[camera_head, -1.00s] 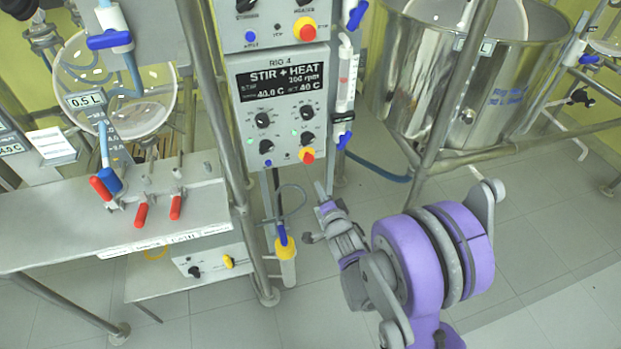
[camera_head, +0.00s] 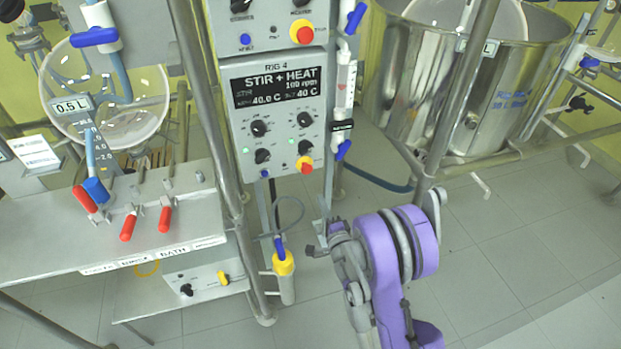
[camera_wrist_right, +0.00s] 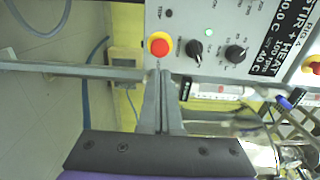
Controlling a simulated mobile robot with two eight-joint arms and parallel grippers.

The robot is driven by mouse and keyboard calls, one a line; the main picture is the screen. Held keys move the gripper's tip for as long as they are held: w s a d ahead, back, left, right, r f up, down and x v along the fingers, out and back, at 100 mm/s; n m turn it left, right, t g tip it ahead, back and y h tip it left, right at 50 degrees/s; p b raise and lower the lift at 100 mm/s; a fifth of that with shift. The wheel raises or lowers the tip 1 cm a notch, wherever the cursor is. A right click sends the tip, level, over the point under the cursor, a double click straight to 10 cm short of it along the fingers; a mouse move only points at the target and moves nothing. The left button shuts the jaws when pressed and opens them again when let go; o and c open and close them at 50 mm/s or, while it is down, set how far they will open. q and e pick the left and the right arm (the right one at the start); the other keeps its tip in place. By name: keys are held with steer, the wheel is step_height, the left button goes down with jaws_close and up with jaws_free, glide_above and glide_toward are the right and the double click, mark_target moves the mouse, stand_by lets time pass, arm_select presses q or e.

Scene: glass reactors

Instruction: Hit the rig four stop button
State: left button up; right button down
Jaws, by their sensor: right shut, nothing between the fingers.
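The rig four box (camera_head: 241,135) is a light grey panel with a dark "STIR + HEAT" display and black knobs. Its stop button (camera_head: 305,163), a red cap on a yellow collar, sits at the panel's lower right. My right gripper (camera_head: 325,208) is below the button, upright and shut, with nothing held. In the right wrist view the shut fingertips (camera_wrist_right: 162,72) point at the panel's edge, and the stop button (camera_wrist_right: 159,46) shows just beyond them. The fingers look close to the button but apart from it; the exact gap cannot be told. My left gripper is not in view.
A second box above carries a similar red button (camera_head: 303,33). A blue-capped probe in a yellow-topped holder (camera_head: 283,270) hangs left of my right gripper. Metal posts (camera_head: 208,110) stand beside the panel. A steel vessel (camera_head: 400,85) is at right; open floor lies below it.

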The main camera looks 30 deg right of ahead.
mark_target(308, 170)
steer(key=b+x, duration=0.1)
steer(key=x, duration=1)
steer(key=shift+w+d, duration=0.1)
steer(key=shift+w, duration=0.2)
steer(key=shift+x, duration=0.8)
steer(key=shift+d+r, duration=0.1)
steer(key=shift+r, duration=0.15)
